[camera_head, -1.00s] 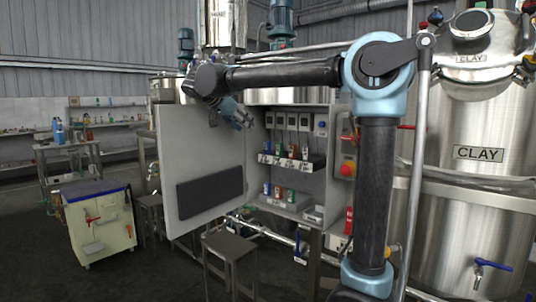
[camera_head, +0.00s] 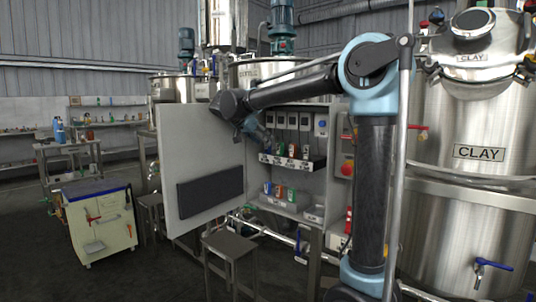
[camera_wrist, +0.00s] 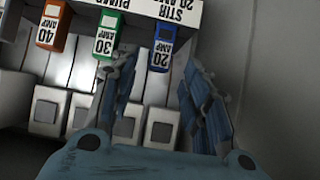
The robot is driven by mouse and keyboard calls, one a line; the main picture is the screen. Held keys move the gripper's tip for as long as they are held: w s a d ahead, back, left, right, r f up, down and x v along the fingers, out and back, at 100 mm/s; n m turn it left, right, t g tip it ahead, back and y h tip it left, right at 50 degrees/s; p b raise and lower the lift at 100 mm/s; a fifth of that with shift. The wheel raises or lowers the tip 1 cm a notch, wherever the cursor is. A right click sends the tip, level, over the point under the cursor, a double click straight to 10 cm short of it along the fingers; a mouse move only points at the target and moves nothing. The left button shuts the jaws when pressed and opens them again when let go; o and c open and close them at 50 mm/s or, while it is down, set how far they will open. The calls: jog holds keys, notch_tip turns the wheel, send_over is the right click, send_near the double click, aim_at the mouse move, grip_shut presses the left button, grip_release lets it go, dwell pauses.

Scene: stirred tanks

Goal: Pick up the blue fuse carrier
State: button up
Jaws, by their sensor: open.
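The blue fuse carrier (camera_wrist: 163,42), marked 20 AMP, stands in a labelled white rack (camera_wrist: 190,14) at the top of the wrist view. My gripper (camera_wrist: 160,72) is open and empty there, its fingers apart on either side below the carrier; I cannot tell how deep the gap is. A green 30 AMP carrier (camera_wrist: 108,34) and an orange 40 AMP carrier (camera_wrist: 53,25) stand to its left. In the head view my gripper (camera_head: 260,136) is inside the open cabinet, just above the left end of the rack (camera_head: 290,162). A blue carrier (camera_head: 267,188) also shows on the lower shelf.
The cabinet door (camera_head: 200,150) stands open on the left. Grey switch boxes (camera_head: 292,121) line the cabinet's back above the rack. A grey stool (camera_head: 229,245) stands in front, and a large steel CLAY tank (camera_head: 475,130) is on the right.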

aim_at(268, 150)
jog(key=x, duration=0.5)
jog(key=shift+s, duration=0.1)
jog(key=shift+c, duration=0.5)
grip_shut()
